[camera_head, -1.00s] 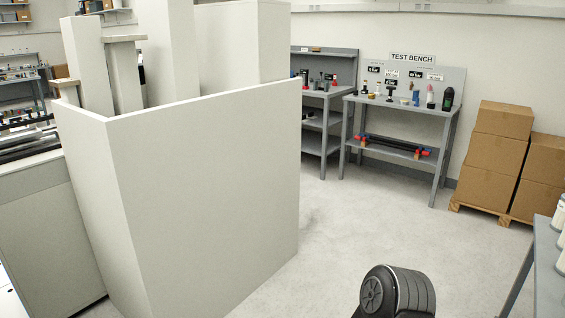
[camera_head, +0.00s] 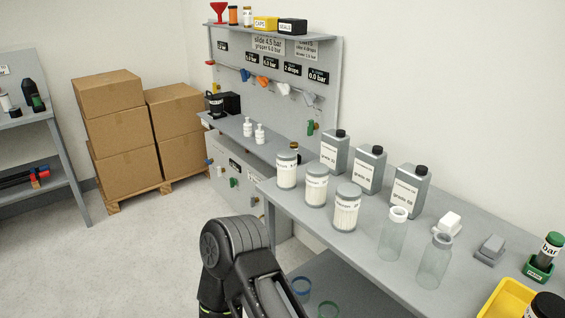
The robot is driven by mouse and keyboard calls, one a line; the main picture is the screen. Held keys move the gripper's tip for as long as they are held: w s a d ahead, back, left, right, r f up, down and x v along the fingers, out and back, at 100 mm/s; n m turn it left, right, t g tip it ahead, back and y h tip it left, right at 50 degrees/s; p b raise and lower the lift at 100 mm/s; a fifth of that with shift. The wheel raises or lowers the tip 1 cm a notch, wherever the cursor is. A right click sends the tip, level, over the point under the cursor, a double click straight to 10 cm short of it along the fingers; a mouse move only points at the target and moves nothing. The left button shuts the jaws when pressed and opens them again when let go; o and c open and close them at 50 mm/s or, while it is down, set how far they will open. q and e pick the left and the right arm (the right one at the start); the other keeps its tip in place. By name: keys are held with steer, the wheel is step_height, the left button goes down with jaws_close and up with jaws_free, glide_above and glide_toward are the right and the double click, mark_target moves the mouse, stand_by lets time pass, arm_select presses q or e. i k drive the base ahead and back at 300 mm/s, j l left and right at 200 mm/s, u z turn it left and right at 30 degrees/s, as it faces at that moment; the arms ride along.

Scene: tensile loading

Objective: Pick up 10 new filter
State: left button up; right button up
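Three pale ribbed cylinders with grey tops and white labels stand upright on a grey bench (camera_head: 385,270): a rear one (camera_head: 287,171), a middle one (camera_head: 316,187) and a front one (camera_head: 346,212). Their labels are too small to read, so I cannot tell which, if any, is number 10. One of my dark arms reaches in at the bottom, in front of the bench; its gripper is out of the picture. My other gripper is also not in view.
Grey bottles with black caps (camera_head: 368,172) stand behind the cylinders. Two clear jars (camera_head: 394,235) stand to their right, with a yellow tray (camera_head: 500,304) at the far right. A wall panel (camera_head: 300,80) is behind. Cardboard boxes (camera_head: 112,125) stand left; the floor between is clear.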

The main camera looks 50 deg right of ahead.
mark_target(317, 174)
steer(key=i+u, duration=0.1)
steer(key=i, duration=0.55)
steer(key=i+u, duration=0.15)
steer(key=i, duration=0.5)
steer(key=i+l+u, duration=0.1)
steer(key=i, duration=0.55)
steer(key=i+z, duration=0.15)
steer(key=z, duration=3.55)
